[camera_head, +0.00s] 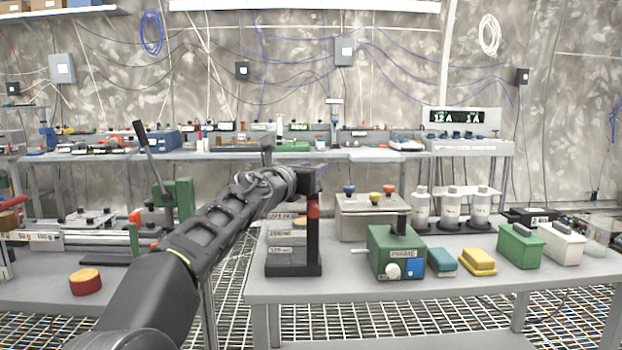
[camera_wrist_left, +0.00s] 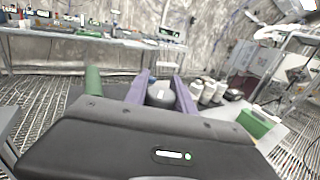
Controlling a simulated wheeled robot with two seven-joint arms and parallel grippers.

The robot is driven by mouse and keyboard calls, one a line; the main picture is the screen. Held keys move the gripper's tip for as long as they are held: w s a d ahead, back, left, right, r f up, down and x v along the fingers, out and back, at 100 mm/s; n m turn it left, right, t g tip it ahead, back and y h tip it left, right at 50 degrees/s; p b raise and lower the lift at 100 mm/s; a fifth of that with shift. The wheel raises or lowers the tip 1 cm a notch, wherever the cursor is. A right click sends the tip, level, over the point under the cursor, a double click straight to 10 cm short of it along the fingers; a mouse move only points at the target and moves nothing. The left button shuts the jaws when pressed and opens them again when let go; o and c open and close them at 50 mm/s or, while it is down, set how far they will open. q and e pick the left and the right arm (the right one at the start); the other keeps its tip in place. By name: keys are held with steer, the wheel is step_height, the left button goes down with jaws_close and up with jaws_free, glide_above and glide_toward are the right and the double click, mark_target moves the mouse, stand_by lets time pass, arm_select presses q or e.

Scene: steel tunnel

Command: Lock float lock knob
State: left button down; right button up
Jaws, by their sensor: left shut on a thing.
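My left gripper (camera_head: 316,174) reaches in from the left to the top of a black upright post (camera_head: 313,245). Its purple fingers (camera_wrist_left: 158,84) show in the left wrist view on both sides of a dark grey round knob (camera_wrist_left: 160,98) with a pale top. The gripper is shut on this knob, which I take to be the float lock knob. In the head view the gripper hides the knob. A red piece (camera_head: 313,208) sits on the post just below the gripper. Grey labelled blocks (camera_head: 285,249) stand left of the post. My right gripper is not in view.
On the same table (camera_head: 420,295) stand a grey box (camera_head: 366,222) with coloured knobs, a green box (camera_head: 396,250), white bottles (camera_head: 451,207) and a yellow block (camera_head: 478,262). A green lever stand (camera_head: 178,199) is on the left table. The front table strip is clear.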

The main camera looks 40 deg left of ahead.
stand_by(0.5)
arm_select(q)
steer(key=c, duration=1.3)
jaws_free()
steer(key=shift+c, duration=0.2)
steer(key=s+d, duration=0.1)
steer(key=s, duration=0.6)
steer(key=shift+s, duration=0.35)
